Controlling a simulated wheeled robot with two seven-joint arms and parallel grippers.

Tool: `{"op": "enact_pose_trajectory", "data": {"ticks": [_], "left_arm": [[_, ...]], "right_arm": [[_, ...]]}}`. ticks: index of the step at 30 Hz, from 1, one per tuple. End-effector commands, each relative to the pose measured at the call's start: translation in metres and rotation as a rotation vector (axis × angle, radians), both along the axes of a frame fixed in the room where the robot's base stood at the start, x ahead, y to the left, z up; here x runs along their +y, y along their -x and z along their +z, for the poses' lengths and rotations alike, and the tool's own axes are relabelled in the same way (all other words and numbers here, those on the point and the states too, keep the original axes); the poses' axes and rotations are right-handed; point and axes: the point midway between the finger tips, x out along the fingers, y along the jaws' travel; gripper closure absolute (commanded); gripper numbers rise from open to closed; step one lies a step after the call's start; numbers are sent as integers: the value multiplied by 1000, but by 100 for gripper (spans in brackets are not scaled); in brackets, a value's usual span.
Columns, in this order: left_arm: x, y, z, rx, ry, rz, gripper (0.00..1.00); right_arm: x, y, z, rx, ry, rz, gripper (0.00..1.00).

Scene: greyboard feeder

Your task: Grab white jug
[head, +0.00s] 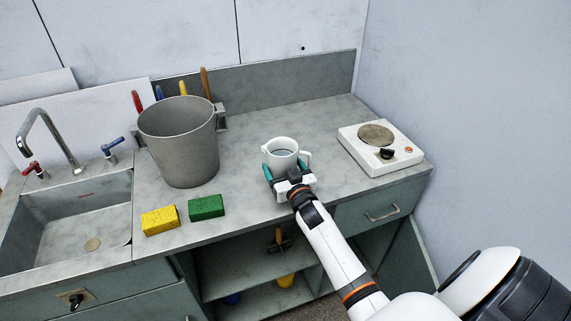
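The white jug (283,147) stands upright on the grey countertop, right of the big grey bucket, with a handle on its right side. My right gripper (285,170) comes in from the front right, low at the jug. Its teal fingers are spread apart, one on each side of the jug's lower body. I cannot tell whether they touch or press it. The gripper hides the jug's base. My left gripper is not in view.
A grey bucket (178,150) stands left of the jug, with yellow (160,220) and green (206,207) sponges in front. A white hotplate (382,150) is at the right. A sink (70,220) with a tap is at far left. The counter behind the jug is clear.

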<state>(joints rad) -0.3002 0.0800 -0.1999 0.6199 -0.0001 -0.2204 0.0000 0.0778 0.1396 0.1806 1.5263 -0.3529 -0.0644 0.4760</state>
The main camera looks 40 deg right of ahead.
Motion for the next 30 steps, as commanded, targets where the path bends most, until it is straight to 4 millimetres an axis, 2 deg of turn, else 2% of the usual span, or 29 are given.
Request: {"op": "enact_pose_trajectory", "data": {"ticks": [8, 11, 17, 18, 25, 30], "left_arm": [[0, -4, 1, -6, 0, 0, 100], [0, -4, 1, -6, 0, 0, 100], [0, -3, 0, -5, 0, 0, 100], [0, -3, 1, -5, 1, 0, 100], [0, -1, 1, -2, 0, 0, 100], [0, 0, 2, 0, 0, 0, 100]], "right_arm": [[-1, -5, 0, 0, 1, 1, 18], [-1, -5, 0, 0, 1, 1, 31], [-1, -4, -1, 0, 1, 0, 64], [-1, -5, 1, -4, 2, 1, 66], [-1, -5, 3, -3, 3, 1, 66], [-1, -5, 26, -8, 6, 2, 66]]}}
